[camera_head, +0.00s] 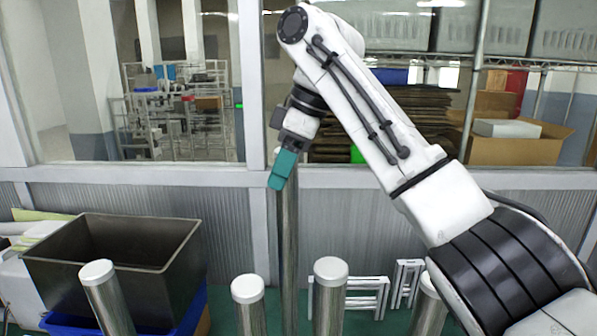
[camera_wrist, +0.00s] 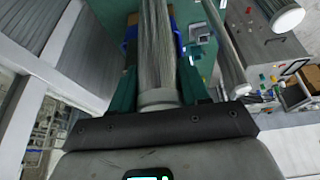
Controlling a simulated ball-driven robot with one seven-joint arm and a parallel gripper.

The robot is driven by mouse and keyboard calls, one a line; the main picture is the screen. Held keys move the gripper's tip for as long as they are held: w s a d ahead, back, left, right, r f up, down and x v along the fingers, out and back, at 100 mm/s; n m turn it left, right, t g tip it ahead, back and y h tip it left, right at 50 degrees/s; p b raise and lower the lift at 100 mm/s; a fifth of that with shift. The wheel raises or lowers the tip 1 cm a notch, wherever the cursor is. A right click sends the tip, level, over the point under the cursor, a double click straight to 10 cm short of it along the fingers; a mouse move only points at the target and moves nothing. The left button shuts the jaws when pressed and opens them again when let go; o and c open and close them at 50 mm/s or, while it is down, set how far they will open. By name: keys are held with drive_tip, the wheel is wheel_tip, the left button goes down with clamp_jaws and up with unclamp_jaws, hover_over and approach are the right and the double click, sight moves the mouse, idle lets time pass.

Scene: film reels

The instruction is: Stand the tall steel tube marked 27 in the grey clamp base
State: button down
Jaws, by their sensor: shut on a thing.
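A tall steel tube (camera_head: 289,240) hangs nearly upright below my gripper (camera_head: 278,180), its top partly hidden behind the teal fingers and its lower end out of the frame. In the wrist view the tube (camera_wrist: 156,45) runs away between the two teal fingers of my gripper (camera_wrist: 158,85), with a pale collar or cap near the jaws. My gripper is shut on it near the top. I cannot read any number on the tube. The grey clamp base cannot be made out in either view.
Several shorter-looking capped steel tubes stand around it, including one at left (camera_head: 104,298), one near centre (camera_head: 249,305) and one right of it (camera_head: 329,298). A dark metal bin (camera_head: 120,262) is at left. A window wall stands behind. White frames (camera_head: 362,298) lean there.

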drive_tip(key=shift+s+a+r+m+t+h+p, duration=0.2)
drive_tip(key=shift+a+r+m+t+h, duration=0.5)
drive_tip(key=shift+m, duration=1.65)
drive_tip(key=shift+s+a+r+m+t+h+p, duration=0.25)
drive_tip(key=shift+r+m+t, duration=0.5)
drive_tip(key=shift+m, duration=1.55)
drive_tip(key=shift+s+a+r+m+t+h+p, duration=0.15)
drive_tip(key=shift+a+r+m+t+h, duration=0.65)
drive_tip(key=shift+m, duration=1.55)
drive_tip(key=shift+s+d+f+y, duration=0.1)
drive_tip(key=shift+f+y, duration=0.15)
drive_tip(key=shift+f, duration=0.1)
